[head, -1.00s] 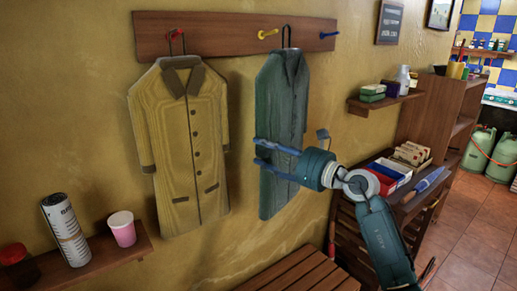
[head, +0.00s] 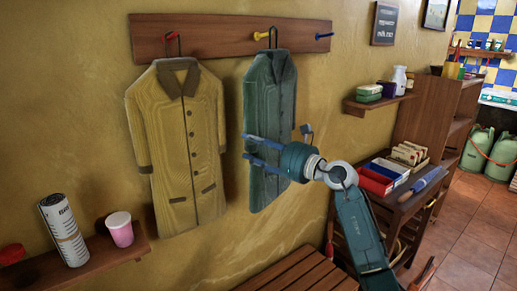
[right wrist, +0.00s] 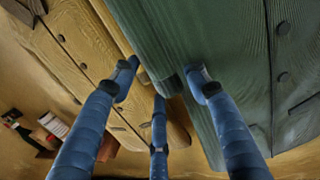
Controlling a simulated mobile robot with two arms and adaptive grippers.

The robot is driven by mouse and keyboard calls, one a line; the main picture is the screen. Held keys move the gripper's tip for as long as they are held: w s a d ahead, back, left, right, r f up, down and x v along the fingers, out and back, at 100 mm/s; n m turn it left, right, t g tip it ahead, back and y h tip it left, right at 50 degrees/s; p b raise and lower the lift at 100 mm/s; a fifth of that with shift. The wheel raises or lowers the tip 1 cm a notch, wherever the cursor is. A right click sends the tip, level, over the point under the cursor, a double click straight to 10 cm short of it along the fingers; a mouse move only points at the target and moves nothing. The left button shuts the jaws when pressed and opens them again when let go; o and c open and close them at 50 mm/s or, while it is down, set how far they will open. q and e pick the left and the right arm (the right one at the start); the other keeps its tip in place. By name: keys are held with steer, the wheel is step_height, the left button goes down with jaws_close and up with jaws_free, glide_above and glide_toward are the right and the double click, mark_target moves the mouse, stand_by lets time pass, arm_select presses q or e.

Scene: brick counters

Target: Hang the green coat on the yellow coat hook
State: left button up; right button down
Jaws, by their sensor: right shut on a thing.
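The green coat (head: 270,95) hangs upright in front of the wall, right of the yellow-tan coat. Its dark wire hanger (head: 276,37) is at the yellow coat hook (head: 261,36) in the head view; I cannot tell whether the wire rests on the hook or is just in front of it. My right gripper (head: 247,148) is shut on the coat's left edge at mid-height, its blue fingers pointing left. In the right wrist view the fingers (right wrist: 165,75) reach along the green coat's edge. My left gripper is not in view.
The wooden rack (head: 220,38) has a red hook (head: 174,35) bearing the tan coat (head: 180,150) and a free blue hook (head: 324,36). A low slatted bench (head: 290,270), a shelf with a pink cup (head: 120,230) and a cabinet with boxes (head: 405,160) stand around.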

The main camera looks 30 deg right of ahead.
steer(key=shift+d+b+x, duration=0.15)
steer(key=shift+x, duration=0.65)
steer(key=shift+d+b+x, duration=0.15)
steer(key=shift+d+x, duration=0.05)
steer(key=shift+x, duration=0.65)
steer(key=shift+w+f+b, duration=0.4)
steer(key=shift+w+b, duration=0.05)
steer(key=shift+w, duration=0.2)
